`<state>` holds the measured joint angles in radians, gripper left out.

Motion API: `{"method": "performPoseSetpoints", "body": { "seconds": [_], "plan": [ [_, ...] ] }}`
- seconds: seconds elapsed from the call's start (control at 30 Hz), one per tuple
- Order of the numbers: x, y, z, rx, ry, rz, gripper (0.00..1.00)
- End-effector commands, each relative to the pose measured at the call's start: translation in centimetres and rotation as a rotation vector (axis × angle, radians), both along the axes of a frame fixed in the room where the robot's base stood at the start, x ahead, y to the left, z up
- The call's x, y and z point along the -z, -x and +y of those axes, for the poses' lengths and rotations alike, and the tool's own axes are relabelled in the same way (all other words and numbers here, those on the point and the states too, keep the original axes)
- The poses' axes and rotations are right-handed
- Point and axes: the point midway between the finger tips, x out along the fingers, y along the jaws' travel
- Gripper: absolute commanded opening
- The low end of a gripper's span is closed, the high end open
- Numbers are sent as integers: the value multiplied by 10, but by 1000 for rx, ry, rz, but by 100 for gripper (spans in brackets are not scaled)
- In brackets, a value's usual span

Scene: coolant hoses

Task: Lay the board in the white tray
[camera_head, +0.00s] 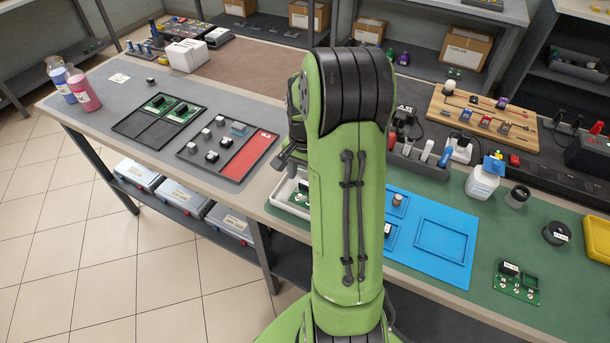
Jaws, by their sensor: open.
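The white tray (276,199) is on the green mat, left of my arm, which hides its right part. A green circuit board (299,198) with dark and white parts shows inside the tray; I cannot tell whether it lies fully flat. My gripper (283,161) is just above the tray's far left end, mostly hidden behind my green arm. It is open, and I see nothing held in it. Another green board (517,284) lies on the mat at the right.
A black tray (145,131) with green boards and a parts tray with a red section (249,156) lie at the left. A blue fixture mat (409,255) is right of my arm. Green mat around the right-hand board is clear.

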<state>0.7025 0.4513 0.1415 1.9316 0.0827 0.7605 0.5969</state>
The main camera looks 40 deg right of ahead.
Motion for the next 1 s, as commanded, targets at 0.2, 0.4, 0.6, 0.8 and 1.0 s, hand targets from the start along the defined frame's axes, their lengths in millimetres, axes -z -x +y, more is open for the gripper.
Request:
{"method": "performPoseSetpoints", "body": {
  "seconds": [0.2, 0.4, 0.6, 0.8, 1.0],
  "plan": [
    [-65, -1, 0, -1, 3, -5, 61],
    [-104, 0, 0, -1, 2, -2, 61],
    [-126, 1, 18, -74, 23, -24, 61],
    [-184, 35, 111, -494, 138, -155, 61],
    [-204, 107, 189, -968, 251, -330, 61]
  ]
}}
